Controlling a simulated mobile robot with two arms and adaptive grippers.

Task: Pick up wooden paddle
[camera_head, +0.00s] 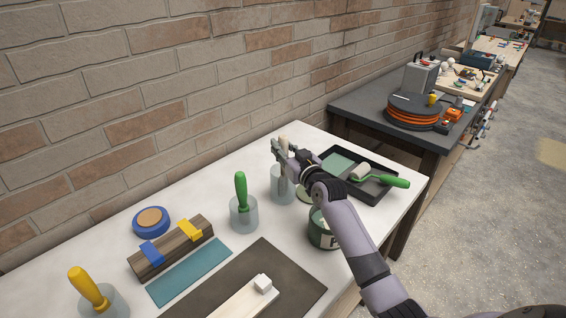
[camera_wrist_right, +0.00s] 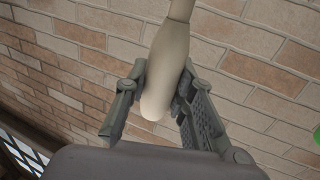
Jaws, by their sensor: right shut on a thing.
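The wooden paddle shows its pale beige, rounded handle (camera_wrist_right: 170,58) in the right wrist view. My right gripper (camera_wrist_right: 162,88) is shut on that handle, with one finger on each side. In the head view the handle tip (camera_head: 283,142) rises just above my right gripper (camera_head: 283,155), which is over a clear glass jar (camera_head: 280,190). The paddle's lower part is hidden by the gripper and not clear at the jar, so I cannot tell whether it is still inside. My left gripper is out of view.
Right of the gripper is a black paint tray (camera_head: 372,192) with a green-handled roller (camera_head: 390,180). A green paint can (camera_head: 322,236) stands by my right arm. Left are a jar with a green-handled tool (camera_head: 241,200) and wooden block (camera_head: 170,250). A brick wall (camera_head: 180,90) runs behind.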

